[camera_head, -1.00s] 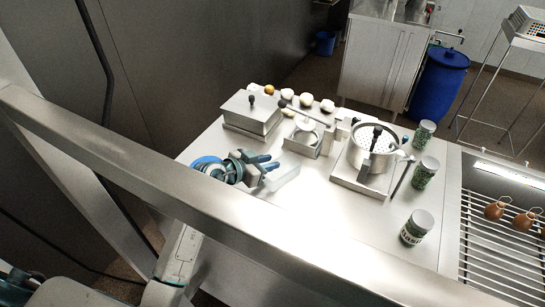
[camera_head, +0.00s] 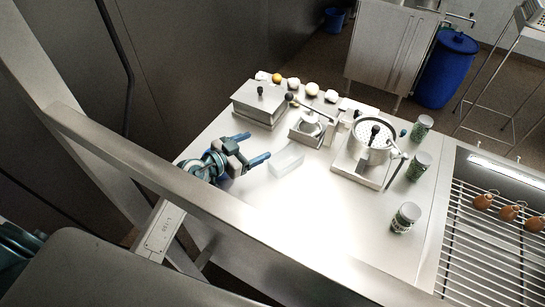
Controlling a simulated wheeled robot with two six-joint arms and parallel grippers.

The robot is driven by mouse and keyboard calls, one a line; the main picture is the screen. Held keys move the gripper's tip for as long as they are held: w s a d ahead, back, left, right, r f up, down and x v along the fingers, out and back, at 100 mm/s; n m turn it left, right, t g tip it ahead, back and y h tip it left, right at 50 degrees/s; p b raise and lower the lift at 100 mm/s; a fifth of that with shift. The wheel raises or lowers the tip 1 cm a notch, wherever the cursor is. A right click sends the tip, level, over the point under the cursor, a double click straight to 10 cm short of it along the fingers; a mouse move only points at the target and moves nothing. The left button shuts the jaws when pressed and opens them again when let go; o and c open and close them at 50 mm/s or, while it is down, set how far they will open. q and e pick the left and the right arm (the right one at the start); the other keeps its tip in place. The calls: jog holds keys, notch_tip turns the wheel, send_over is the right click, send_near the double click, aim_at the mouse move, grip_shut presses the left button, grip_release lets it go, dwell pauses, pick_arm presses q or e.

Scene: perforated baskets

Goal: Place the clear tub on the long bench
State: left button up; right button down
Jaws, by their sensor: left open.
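The clear tub (camera_head: 287,160) is a small see-through box on the white-topped bench (camera_head: 310,205), left of the middle in the head view. My left gripper (camera_head: 250,148) comes in from the left, just left of the tub. Its two blue fingers are spread apart with nothing between them, and the tub lies beyond their tips. My right gripper is not in view. I cannot tell whether this bench is the long bench. A metal beam in front hides part of my left arm and the near side of the bench.
A lidded metal box (camera_head: 260,101), a small metal device (camera_head: 308,128) and a perforated pot (camera_head: 373,139) stand behind the tub. Several green-filled jars (camera_head: 418,166) line the right side, beside a grill rack (camera_head: 485,235). The bench top in front of the tub is clear.

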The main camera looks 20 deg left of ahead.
pick_arm(q)
jog(key=shift+o, duration=0.3)
jog(key=w+a+r+t+y, duration=0.1)
jog(key=w+r+t, duration=0.3)
jog(key=r, duration=0.2)
jog(key=shift+w+r+n, duration=0.2)
jog(key=shift+n, duration=0.2)
jog(key=w+a+r+n+t+y+p, duration=0.1)
jog(key=w+a+r+n+t+y, duration=0.45)
jog(key=y, duration=0.55)
jog(key=m+g+h+p, duration=0.2)
jog(key=m+g+h, duration=0.3)
jog(key=g, duration=1.8)
send_over(286, 160)
jog(key=s+d, duration=0.1)
jog(key=s, duration=0.2)
notch_tip(286, 160, down, 11)
jog(key=m+y, duration=0.1)
jog(key=f, duration=0.4)
jog(key=shift+w+f, duration=0.2)
jog(key=shift+f, duration=0.2)
notch_tip(286, 160, down, 5)
jog(key=p, duration=0.3)
jog(key=shift+w+a+f, duration=0.15)
jog(key=shift+f, duration=0.25)
jog(key=c, duration=1.1)
